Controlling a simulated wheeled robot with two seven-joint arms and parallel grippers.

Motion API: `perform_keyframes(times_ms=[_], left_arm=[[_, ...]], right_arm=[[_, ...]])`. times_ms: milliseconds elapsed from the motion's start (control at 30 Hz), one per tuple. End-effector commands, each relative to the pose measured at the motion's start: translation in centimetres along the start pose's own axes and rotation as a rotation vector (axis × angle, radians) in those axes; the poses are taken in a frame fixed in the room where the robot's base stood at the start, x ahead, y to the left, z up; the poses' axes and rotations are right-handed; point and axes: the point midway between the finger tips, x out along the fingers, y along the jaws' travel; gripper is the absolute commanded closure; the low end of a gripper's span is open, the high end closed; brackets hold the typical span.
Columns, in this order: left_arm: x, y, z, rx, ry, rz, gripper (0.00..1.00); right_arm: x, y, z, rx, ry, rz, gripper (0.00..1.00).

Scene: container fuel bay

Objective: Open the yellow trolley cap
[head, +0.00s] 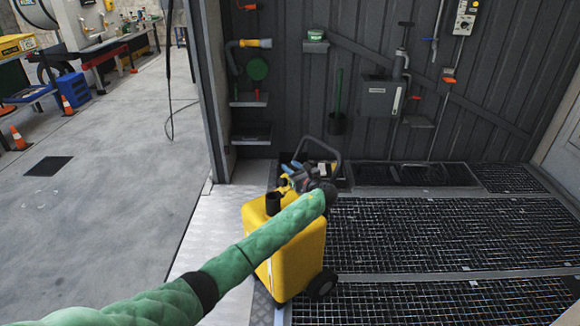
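The yellow trolley (301,258) stands at the near left edge of the floor grating, with a dark wheel at its lower right and a dark handle behind it. A black round cap or neck (273,203) rises from its top left; I cannot tell if it is the cap itself. My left arm in its green sleeve reaches across the trolley from the lower left. My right gripper is out of view.
Metal grating (430,235) covers the floor on the right. Open concrete floor lies left, with orange cones (67,105) and a bench.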

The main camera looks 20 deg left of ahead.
Motion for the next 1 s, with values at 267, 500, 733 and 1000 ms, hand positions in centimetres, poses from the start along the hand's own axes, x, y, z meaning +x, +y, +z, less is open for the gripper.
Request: perform_keyframes(times_ms=[267, 500, 733, 1000], left_arm=[[1.45, -0.02, -0.03, 0.0, 0.001, 0.0, 0.69], [1.46, -0.02, -0.02, -0.001, 0.001, 0.0, 0.75], [1.44, -0.05, 0.0, -0.001, 0.001, -0.001, 1.0], [1.36, 0.71, 0.7, -0.083, 0.001, -0.002, 1.0]], right_arm=[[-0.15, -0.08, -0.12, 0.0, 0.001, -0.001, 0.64], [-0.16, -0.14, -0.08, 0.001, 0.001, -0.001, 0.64], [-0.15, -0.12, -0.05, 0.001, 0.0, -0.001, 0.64], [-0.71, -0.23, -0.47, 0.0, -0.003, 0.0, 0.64]])
